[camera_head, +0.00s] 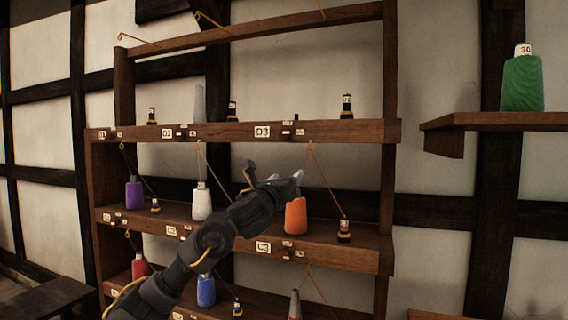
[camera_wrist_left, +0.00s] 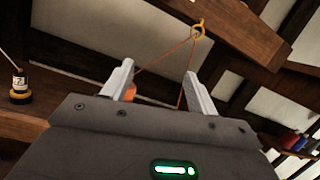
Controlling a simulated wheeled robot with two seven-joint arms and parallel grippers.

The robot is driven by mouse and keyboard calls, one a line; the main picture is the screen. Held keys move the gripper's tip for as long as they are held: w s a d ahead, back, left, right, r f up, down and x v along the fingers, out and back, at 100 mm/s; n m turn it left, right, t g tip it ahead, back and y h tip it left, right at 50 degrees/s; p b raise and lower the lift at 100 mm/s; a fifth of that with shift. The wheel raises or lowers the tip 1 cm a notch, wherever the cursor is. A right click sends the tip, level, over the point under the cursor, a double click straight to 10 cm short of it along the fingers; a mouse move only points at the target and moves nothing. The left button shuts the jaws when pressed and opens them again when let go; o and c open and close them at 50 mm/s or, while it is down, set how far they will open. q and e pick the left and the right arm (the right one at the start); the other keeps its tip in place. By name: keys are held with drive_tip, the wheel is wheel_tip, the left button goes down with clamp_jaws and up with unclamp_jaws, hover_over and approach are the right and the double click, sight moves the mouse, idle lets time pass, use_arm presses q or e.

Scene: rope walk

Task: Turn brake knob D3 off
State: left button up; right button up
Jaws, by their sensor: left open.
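The D3 label (camera_head: 262,132) is on the front edge of the upper shelf. Just right of it is a small dark and reddish knob (camera_head: 287,132), with small pale tags by it; its setting is too small to read. My left gripper (camera_head: 292,179) is open, below that shelf edge and in front of the orange cone (camera_head: 296,216). In the left wrist view the two pale fingers (camera_wrist_left: 162,84) stand apart with nothing gripped. An orange thread (camera_wrist_left: 188,62) runs up behind them to a brass hook (camera_wrist_left: 199,30). The knob cannot be made out in the wrist view.
The wooden rack (camera_head: 350,131) holds several yarn cones and small black-and-yellow pieces, such as one on the upper shelf (camera_head: 347,107). Threads hang from its hooks. A green cone (camera_head: 522,84) stands on a separate shelf (camera_head: 500,121) at right. Open space lies between them.

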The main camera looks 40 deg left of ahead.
use_arm(q)
drive_tip(key=m+t+y, duration=0.1)
drive_tip(key=m, duration=0.1)
approach(284, 134)
drive_tip(key=p+x, duration=0.3)
drive_tip(key=x, duration=0.5)
drive_tip(key=shift+p, duration=0.35)
drive_tip(key=shift+w+a+r, duration=0.2)
drive_tip(key=shift+w+a, duration=0.05)
drive_tip(key=shift+w, duration=0.35)
drive_tip(key=shift+c, duration=0.2)
drive_tip(key=c, duration=0.9)
drive_tip(key=shift+c, duration=0.2)
